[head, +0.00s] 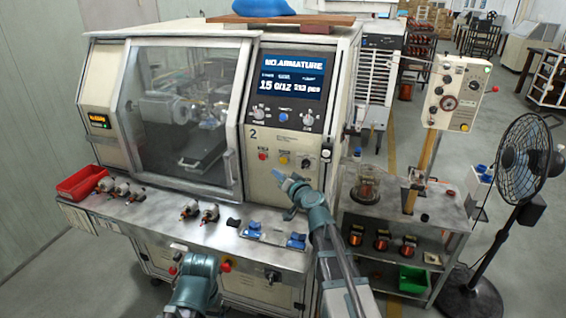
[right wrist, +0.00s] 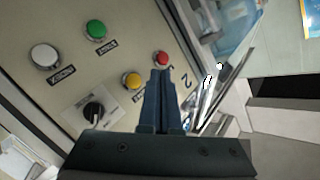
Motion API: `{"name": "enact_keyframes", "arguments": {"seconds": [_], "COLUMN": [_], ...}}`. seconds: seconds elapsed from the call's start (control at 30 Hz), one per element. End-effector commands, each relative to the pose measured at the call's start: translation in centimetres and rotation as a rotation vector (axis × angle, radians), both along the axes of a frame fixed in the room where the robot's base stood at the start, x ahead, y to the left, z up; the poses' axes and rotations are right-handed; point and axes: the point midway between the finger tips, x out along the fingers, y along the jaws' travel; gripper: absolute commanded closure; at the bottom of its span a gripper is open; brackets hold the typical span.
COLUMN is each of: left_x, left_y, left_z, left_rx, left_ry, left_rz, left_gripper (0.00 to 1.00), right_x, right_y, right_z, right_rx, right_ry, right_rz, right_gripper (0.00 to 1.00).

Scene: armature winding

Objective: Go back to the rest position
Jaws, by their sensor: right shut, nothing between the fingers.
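My right gripper (head: 279,175) reaches up to the front of the winding machine (head: 215,35), just below its row of push buttons in the head view. Its blue fingers are shut with nothing between them. In the right wrist view the closed fingertips (right wrist: 161,72) appear just below the red button (right wrist: 162,58) and beside the yellow button (right wrist: 132,81); I cannot tell whether they touch the panel. My left arm (head: 196,284) is low at the front of the machine's ledge. Its fingers cannot be made out.
On the ledge are a red bin (head: 82,183), several armatures with red tips and blue fixtures (head: 296,241). Right of my right arm stands a metal cart (head: 440,214) with a glass jar (head: 367,185) and a green bin (head: 413,279). A fan (head: 524,160) stands farther right.

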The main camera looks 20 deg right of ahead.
Motion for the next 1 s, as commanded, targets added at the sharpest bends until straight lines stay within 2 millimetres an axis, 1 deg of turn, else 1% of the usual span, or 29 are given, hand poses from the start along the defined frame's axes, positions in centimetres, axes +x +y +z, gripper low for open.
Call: {"name": "enact_keyframes", "arguments": {"seconds": [0.23, 0.3, 0.37, 0.47, 0.5, 0.57, 0.6, 0.67, 0.7, 0.73, 0.77, 0.8, 0.87, 0.9, 0.97, 1.0], "left_x": [0.0, 0.0, 0.0, 0.0, 0.0, 0.0, 0.0, 0.0, 0.0, 0.0, 0.0, 0.0, 0.0, 0.0, 0.0, 0.0], "left_y": [0.0, 0.0, 0.0, 0.0, 0.0, 0.0, 0.0, 0.0, 0.0, 0.0, 0.0, 0.0, 0.0, 0.0, 0.0, 0.0], "left_z": [0.0, -0.1, -0.3, -0.8, -1.0, -1.4, -1.7, -2.1, -2.4, -2.6, -2.9, -3.2, -3.6, -3.9, -4.3, -4.5], "left_rx": [0.000, 0.000, 0.000, 0.000, 0.000, 0.000, 0.000, 0.000, 0.000, 0.000, 0.000, 0.000, 0.000, 0.000, 0.000, 0.000], "left_ry": [0.000, 0.000, 0.000, 0.000, 0.000, 0.000, 0.000, 0.000, 0.000, 0.000, 0.000, 0.000, 0.000, 0.000, 0.000, 0.000], "left_rz": [0.000, 0.000, 0.000, 0.000, 0.000, 0.000, 0.000, 0.000, -0.001, -0.001, -0.001, -0.001, -0.001, -0.001, -0.001, -0.001], "left_gripper": [0.19, 0.19, 0.19, 0.19, 0.19, 0.19, 0.19, 0.19, 0.19, 0.19, 0.19, 0.19, 0.19, 0.19, 0.19, 0.19], "right_x": [0.0, -0.2, -0.5, -2.0, -3.0, -5.0, -6.5, -9.0, -10.9, -12.5, -14.1, -16.2, -19.6, -21.8, -24.9, -26.7], "right_y": [0.1, 0.6, 1.8, 5.9, 7.9, 11.3, 13.3, 15.9, 17.4, 18.3, 19.1, 19.9, 20.5, 20.6, 20.2, 19.7], "right_z": [0.0, -0.2, -0.8, -2.8, -4.1, -6.3, -7.9, -10.4, -12.1, -13.4, -14.7, -16.4, -18.8, -20.1, -21.8, -22.6], "right_rx": [0.000, -0.004, -0.016, -0.062, -0.090, -0.138, -0.174, -0.232, -0.274, -0.308, -0.345, -0.395, -0.474, -0.531, -0.613, -0.666], "right_ry": [0.000, 0.006, 0.022, 0.083, 0.121, 0.195, 0.251, 0.342, 0.408, 0.461, 0.517, 0.594, 0.716, 0.797, 0.914, 0.987], "right_rz": [0.000, 0.013, 0.044, 0.152, 0.210, 0.305, 0.367, 0.453, 0.506, 0.542, 0.577, 0.616, 0.660, 0.679, 0.690, 0.688], "right_gripper": [1.00, 1.00, 1.00, 1.00, 1.00, 1.00, 1.00, 1.00, 1.00, 1.00, 1.00, 1.00, 1.00, 1.00, 1.00, 1.00]}}
